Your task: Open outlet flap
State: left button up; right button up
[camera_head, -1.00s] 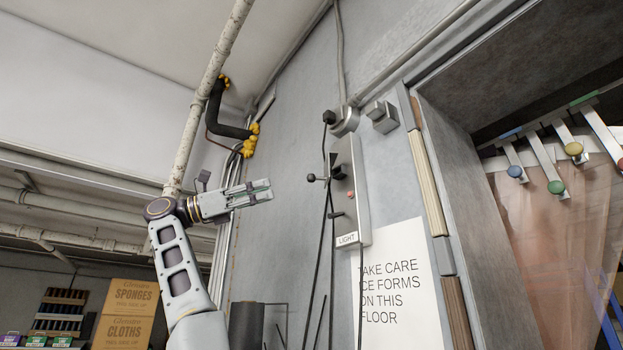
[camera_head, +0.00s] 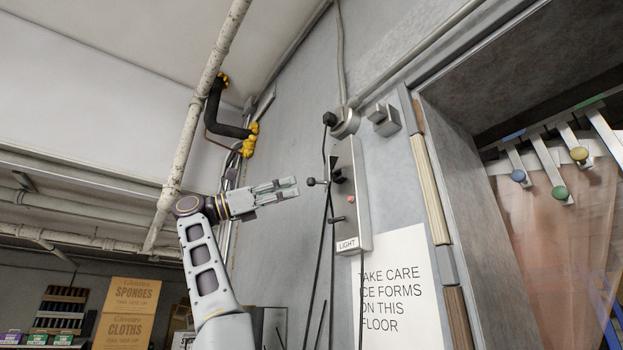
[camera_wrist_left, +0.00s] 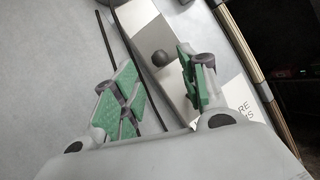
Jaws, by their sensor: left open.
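A tall grey panel box (camera_head: 352,215) labelled LIGHT is on the wall. It has a dark recess, a red button (camera_head: 351,199) and a short lever with a black ball knob (camera_head: 311,181) sticking out to the left. I cannot tell for sure which part is the outlet flap. My left gripper (camera_head: 293,186) is open and empty, pointing right, its tips just left of the knob in the head view. In the left wrist view the ball knob (camera_wrist_left: 159,58) appears between the two green-padded fingers, ahead of them; no contact is visible. My right gripper is not in view.
Black cables (camera_head: 328,235) hang beside the box. A small grey wall box (camera_head: 383,119) is at its upper right. A warning sign (camera_head: 395,285) is below, and the doorway with strip curtain (camera_head: 560,240) is at right. A pipe (camera_head: 199,105) runs behind my left arm.

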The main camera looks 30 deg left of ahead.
aim_at(311, 182)
pick_arm(q)
jog(key=shift+p+x, duration=1.25)
jog(key=shift+x, duration=2.35)
grip_shut()
